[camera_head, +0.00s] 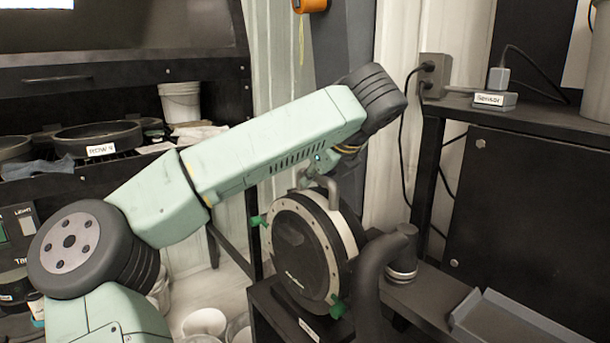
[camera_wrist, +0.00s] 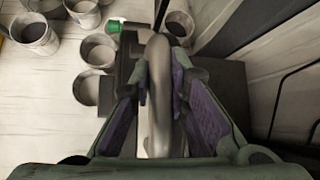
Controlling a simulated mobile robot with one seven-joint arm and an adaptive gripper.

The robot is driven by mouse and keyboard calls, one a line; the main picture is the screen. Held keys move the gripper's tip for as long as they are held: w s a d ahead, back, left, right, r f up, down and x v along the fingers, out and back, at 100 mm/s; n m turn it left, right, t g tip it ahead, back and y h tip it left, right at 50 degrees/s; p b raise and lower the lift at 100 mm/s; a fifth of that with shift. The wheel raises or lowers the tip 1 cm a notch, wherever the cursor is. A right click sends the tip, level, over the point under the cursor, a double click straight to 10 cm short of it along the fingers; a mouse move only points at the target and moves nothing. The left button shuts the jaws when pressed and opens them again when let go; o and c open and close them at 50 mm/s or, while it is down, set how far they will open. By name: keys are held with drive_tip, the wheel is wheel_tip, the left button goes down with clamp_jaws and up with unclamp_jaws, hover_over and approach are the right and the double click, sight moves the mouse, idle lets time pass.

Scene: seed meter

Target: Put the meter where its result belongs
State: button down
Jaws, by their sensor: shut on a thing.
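The seed meter (camera_head: 297,252) is a round unit with a black disc face, a pale rim and green tabs. It stands upright in the middle of the head view, its face turned left. My gripper (camera_head: 325,180) is at its top, shut on the curved grey handle. In the wrist view the handle (camera_wrist: 158,105) runs between the purple-padded fingers of my gripper (camera_wrist: 161,85), and a green tab (camera_wrist: 114,25) shows beyond. The meter is over a black labelled stand (camera_head: 270,310); I cannot tell whether it touches it. My arm hides part of the handle.
A dark curved pipe (camera_head: 370,285) stands close to the meter's right. A shelf with a labelled round pan (camera_head: 97,138) and a white bucket (camera_head: 180,102) is at left. A dark cabinet (camera_head: 530,200) and grey tray (camera_head: 505,320) are at right. Several buckets (camera_wrist: 98,52) stand on the floor.

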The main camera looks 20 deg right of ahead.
drive_tip(key=shift+w+d+r, duration=0.2)
drive_tip(key=shift+d, duration=0.4)
drive_tip(key=shift+w+d+r, duration=0.15)
drive_tip(key=shift+d, duration=0.45)
drive_tip(key=shift+f+p, duration=0.45)
drive_tip(key=shift+f, duration=0.35)
drive_tip(key=c, duration=2)
unclamp_jaws()
drive_tip(key=shift+a+f, duration=0.1)
drive_tip(key=shift+f, duration=0.3)
drive_tip(key=shift+o, duration=1.2)
drive_tip(key=shift+s+r, duration=0.1)
drive_tip(key=shift+r, duration=0.05)
drive_tip(key=shift+o, duration=1.1)
